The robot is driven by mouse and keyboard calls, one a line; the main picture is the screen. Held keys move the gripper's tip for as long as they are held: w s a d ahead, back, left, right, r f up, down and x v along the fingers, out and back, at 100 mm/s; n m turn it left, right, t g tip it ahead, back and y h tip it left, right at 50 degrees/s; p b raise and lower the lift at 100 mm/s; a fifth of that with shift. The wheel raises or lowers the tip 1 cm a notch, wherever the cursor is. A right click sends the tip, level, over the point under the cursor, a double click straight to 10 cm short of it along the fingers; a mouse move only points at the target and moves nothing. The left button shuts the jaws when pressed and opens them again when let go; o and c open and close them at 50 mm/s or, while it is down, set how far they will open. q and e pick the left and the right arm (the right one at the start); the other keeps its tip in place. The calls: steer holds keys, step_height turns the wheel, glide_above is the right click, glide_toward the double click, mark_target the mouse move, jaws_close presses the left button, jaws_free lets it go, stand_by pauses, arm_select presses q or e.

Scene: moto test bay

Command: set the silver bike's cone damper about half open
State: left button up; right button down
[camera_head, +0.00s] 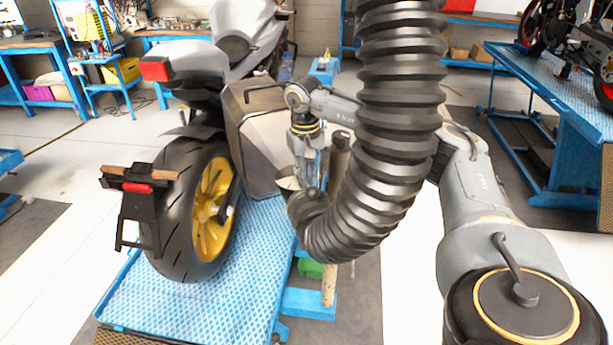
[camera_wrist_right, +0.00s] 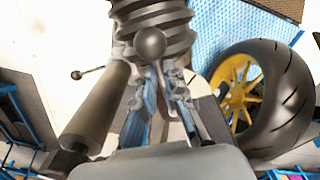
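The silver bike (camera_head: 205,65) stands with its yellow-rimmed rear wheel (camera_head: 200,205) toward me. A thick black ribbed hose (camera_head: 395,130) hangs down and curves left, its end low beside the bike's grey side case (camera_head: 258,140); it also shows in the right wrist view (camera_wrist_right: 165,15). My right gripper (camera_head: 312,180) is by the hose end, partly hidden. In the right wrist view its fingers (camera_wrist_right: 160,78) look apart, with a dark ball knob (camera_wrist_right: 150,43) just beyond the tips. Contact cannot be told. The cone and damper angle are not clear. My left gripper is not in view.
The bike rests on a blue lift platform (camera_head: 205,300). An upright post (camera_head: 330,280) stands close to the hose end and gripper. A second blue lift (camera_head: 545,90) with another bike is at right. Workbenches line the back left; floor at left is mostly clear.

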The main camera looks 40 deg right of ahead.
stand_by(0.3)
steer(key=a+m, duration=0.1)
steer(key=m, duration=0.1)
steer(key=w+a+m, duration=0.1)
steer(key=m, duration=0.1)
steer(key=shift+w+a, duration=0.1)
steer(key=shift+w, duration=0.05)
steer(key=m, duration=0.1)
steer(key=w+a+m, duration=0.1)
steer(key=m, duration=0.1)
steer(key=shift+w+a+p, duration=0.1)
steer(key=shift+w+p, duration=0.05)
steer(key=shift+p, duration=0.2)
steer(key=shift+w+a+m, duration=0.25)
steer(key=shift+w+m, duration=0.25)
steer(key=shift+m, duration=0.4)
steer(key=c, duration=1.4)
jaws_free()
steer(key=shift+r, duration=0.1)
